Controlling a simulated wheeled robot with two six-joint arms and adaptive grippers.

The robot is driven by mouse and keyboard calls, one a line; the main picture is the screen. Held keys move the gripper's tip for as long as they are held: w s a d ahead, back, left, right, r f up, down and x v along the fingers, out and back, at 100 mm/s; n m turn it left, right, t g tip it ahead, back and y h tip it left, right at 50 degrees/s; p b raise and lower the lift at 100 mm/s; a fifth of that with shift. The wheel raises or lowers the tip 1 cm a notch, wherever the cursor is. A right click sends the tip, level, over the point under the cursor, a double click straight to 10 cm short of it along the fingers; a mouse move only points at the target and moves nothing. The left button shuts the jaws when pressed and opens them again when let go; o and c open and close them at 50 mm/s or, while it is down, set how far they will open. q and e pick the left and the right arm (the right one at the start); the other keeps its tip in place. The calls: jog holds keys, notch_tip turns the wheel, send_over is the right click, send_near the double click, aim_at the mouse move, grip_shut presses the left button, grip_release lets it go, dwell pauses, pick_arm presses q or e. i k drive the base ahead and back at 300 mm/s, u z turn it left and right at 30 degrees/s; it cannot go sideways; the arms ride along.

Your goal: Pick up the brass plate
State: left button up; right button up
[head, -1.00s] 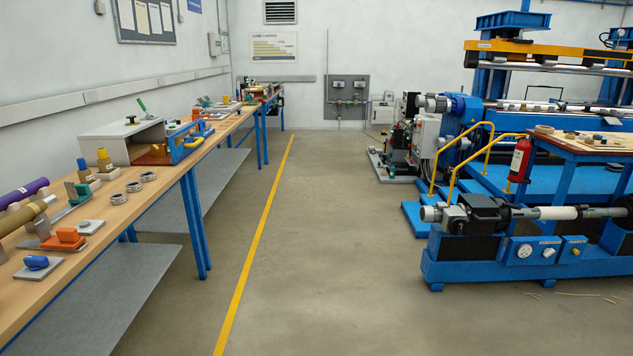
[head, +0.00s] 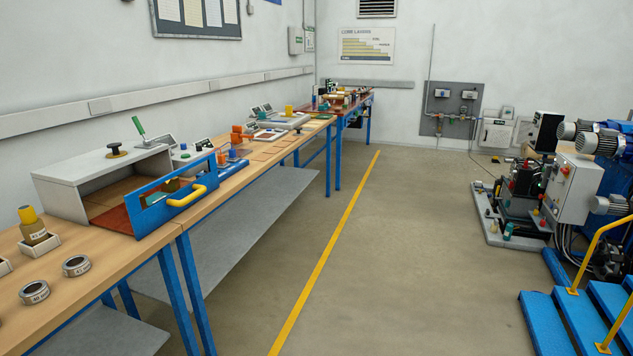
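I cannot make out a brass plate for certain in the head view. Small brown and orange items (head: 340,97) sit on the far end of the bench run, too small to tell apart. A grey box (head: 100,180) with a blue front frame (head: 172,198) and yellow handle stands on the near workbench (head: 130,257), with something green and brown partly hidden behind the frame. Neither of my grippers is in view.
Blue steps (head: 570,318) and machinery (head: 515,195) stand at the right.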

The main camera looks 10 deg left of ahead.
aim_at(116, 153)
jog(key=u, duration=0.6)
jog(key=i, duration=2.65)
jog(key=u, duration=0.55)
